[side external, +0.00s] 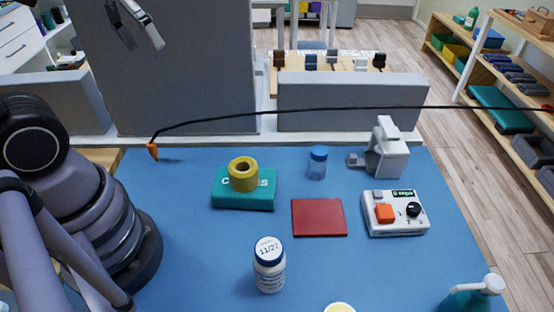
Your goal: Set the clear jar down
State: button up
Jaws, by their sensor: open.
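The clear jar (317,170) with a blue lid stands upright on the blue table top (185,250), behind a flat dark red square (319,218). Nothing is touching the jar. My gripper (148,47) shows only in part at the top left edge, as two finger parts, open with nothing between them. It is far to the left of the jar and well apart from it in the picture.
A yellow tape roll (243,175) sits on a teal box (231,195). A white pill bottle (270,270), a control box (395,213), a grey clamp-like device (386,150) and a spray bottle (475,295) stand around. A black cable (350,109) crosses behind.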

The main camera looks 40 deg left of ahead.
jog(key=s+a+t, duration=0.1)
jog(key=s+a+r+m+t+y, duration=0.1)
jog(key=s+a+t+y, duration=0.1)
jog(key=shift+s+a+r, duration=0.15)
jog(key=shift+a+r, duration=0.15)
jog(key=shift+a, duration=0.05)
